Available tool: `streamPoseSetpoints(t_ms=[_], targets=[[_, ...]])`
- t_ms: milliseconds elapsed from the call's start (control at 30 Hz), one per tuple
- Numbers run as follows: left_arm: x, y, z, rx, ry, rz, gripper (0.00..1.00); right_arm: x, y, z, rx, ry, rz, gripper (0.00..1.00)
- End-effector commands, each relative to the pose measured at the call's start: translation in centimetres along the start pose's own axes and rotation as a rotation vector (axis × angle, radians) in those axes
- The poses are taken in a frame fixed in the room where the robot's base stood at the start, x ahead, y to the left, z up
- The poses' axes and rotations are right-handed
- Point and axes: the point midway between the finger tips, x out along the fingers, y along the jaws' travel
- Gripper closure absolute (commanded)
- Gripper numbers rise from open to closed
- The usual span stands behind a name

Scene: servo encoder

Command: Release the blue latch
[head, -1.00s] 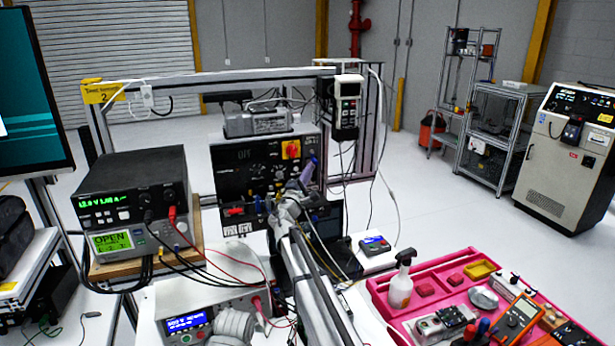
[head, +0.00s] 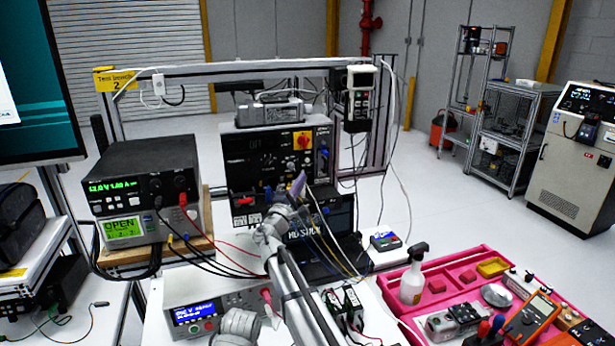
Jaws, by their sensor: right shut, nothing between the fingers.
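A black test panel (head: 240,171) with a red and yellow rotary switch (head: 302,140) stands upright at the back of the bench. Small blue parts (head: 268,191) sit along its lower front, beside a red one (head: 246,200). They are too small for me to tell which is the latch. My right arm reaches up from the bottom middle. My right gripper (head: 298,184), with purplish fingers, is shut and empty in front of the panel's lower right part. I cannot tell whether it touches anything.
A power supply (head: 145,185) stands left of the panel. Black and red leads cross the bench beside my right arm. A laptop (head: 330,228) is partly hidden behind colored wires. A pink tray (head: 437,297) with a spray bottle (head: 414,275) and tools is at right.

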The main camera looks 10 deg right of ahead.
Motion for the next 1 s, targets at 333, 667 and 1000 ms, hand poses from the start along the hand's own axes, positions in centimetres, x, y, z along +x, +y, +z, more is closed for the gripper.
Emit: streamPoseSetpoints(t_ms=[333, 667, 1000], targets=[[0.6, 0.1, 0.0, 0.0, 0.0, 0.0, 0.18, -2.5, 0.2, 0.0, 0.001, 0.0, -0.001, 1.0], [0.4, 0.0, 0.0, 0.0, 0.0, 0.0, 0.18, -2.5, 0.4, 0.0, 0.004, 0.001, -0.003, 1.0], [-4.9, -0.5, 0.3, -0.004, 0.0, 0.001, 0.18, -2.2, 3.3, 0.1, 0.135, 0.001, -0.131, 1.0]])
